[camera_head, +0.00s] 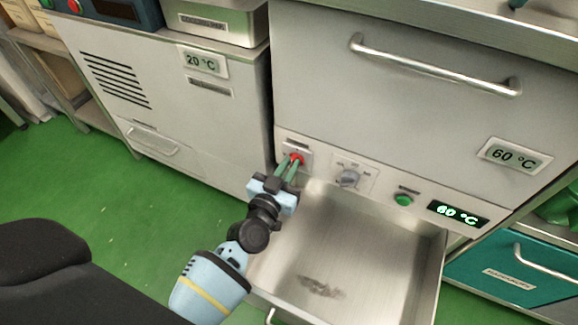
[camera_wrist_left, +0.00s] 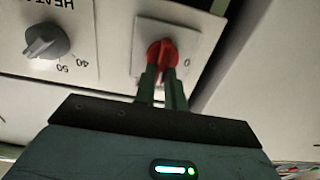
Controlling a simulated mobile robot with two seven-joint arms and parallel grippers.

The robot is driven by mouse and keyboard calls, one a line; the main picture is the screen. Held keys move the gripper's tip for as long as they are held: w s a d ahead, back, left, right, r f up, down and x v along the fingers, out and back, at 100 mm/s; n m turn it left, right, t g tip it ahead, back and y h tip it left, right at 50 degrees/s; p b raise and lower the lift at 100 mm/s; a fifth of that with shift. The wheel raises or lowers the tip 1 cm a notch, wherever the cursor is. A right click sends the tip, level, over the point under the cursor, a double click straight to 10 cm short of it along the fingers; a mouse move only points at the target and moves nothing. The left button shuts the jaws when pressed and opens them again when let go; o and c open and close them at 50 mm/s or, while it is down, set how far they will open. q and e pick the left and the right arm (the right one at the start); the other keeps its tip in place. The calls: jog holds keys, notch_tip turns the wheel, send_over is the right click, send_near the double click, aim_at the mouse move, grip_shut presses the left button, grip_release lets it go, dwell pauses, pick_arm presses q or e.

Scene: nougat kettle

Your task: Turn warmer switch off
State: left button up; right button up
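The red warmer switch (camera_head: 297,158) sits on a light plate at the left end of the warmer's control strip. It also shows in the left wrist view (camera_wrist_left: 162,50), with a "0" mark beside it. My left gripper (camera_head: 293,168) reaches up to it, and its two green fingers (camera_wrist_left: 160,82) are close together on either side of the red handle. They look closed on it and partly hide it. The warmer's display (camera_head: 458,214) is lit and reads 60 °C. My right gripper is not in view.
A grey dial (camera_head: 348,178) and a green button (camera_head: 403,199) are right of the switch. An open, empty-looking steel drawer (camera_head: 350,262) juts out below the strip. A 20 °C cabinet (camera_head: 165,105) stands left. Green floor (camera_head: 120,210) is clear at left.

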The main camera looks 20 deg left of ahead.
pick_arm(q)
grip_shut()
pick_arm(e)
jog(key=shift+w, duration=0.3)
pick_arm(q)
jog(key=shift+a+n, duration=0.15)
jog(key=shift+n, duration=0.85)
jog(key=shift+a+f+n, duration=0.15)
jog(key=shift+f+n, duration=0.1)
jog(key=shift+n, duration=2.4)
jog(key=shift+a+f+n, duration=0.2)
jog(key=shift+n, duration=2.5)
jog(key=shift+a+f+n, duration=0.15)
jog(key=shift+f+n, duration=0.1)
jog(key=shift+n, duration=2.4)
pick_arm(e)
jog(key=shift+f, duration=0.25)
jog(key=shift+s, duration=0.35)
pick_arm(q)
jog(key=o, duration=0.6)
grip_release()
jog(key=shift+c, duration=0.2)
jog(key=shift+o, duration=0.5)
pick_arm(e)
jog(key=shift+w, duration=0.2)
